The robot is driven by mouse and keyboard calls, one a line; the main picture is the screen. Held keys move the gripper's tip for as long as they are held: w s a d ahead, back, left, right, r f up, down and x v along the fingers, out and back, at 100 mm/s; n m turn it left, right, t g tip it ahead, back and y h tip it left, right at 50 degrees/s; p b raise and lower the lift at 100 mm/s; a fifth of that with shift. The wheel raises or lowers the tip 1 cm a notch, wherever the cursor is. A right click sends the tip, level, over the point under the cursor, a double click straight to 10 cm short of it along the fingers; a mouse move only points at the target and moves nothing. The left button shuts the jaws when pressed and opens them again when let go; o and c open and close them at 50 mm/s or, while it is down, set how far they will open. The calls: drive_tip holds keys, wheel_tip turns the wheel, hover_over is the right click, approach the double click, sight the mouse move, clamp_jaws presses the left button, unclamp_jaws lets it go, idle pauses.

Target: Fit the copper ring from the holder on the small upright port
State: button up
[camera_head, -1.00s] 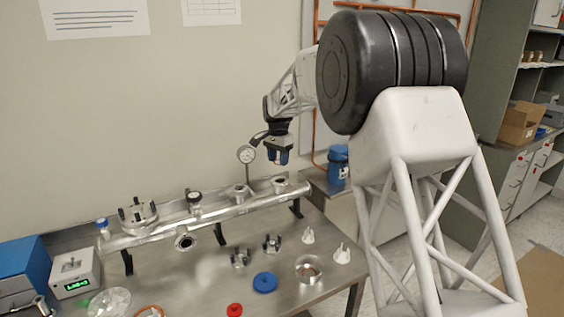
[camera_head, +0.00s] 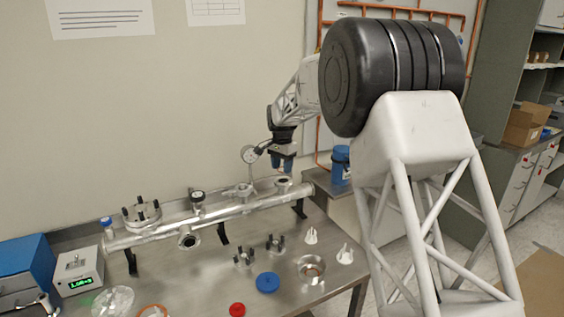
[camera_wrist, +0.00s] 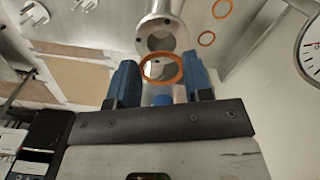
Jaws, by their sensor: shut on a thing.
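My gripper (camera_head: 283,165) hangs over the right end of the silver pipe (camera_head: 240,208), just above the rightmost upright port (camera_head: 283,183). In the wrist view its blue fingers (camera_wrist: 163,82) are shut on the copper ring (camera_wrist: 161,84), which sits between the fingertips. Beyond the ring, the wrist view shows a round metal flange with a dark bore (camera_wrist: 162,42). The ring appears to overlap the flange's near side; whether it touches cannot be told. The round silver holder (camera_head: 311,281) stands on the table at the right.
A dial gauge (camera_head: 249,154) stands close to the left of my gripper. Another upright port (camera_head: 243,189) is left of it. White holders (camera_head: 345,255), black-pinned clamps (camera_head: 276,244) and a blue disc (camera_head: 267,283) lie on the table in front.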

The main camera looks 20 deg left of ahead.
drive_tip(key=shift+f, duration=1.6)
drive_tip(key=shift+f, duration=0.6)
idle(1.5)
drive_tip(key=o, duration=1)
drive_tip(key=shift+r, duration=3.9)
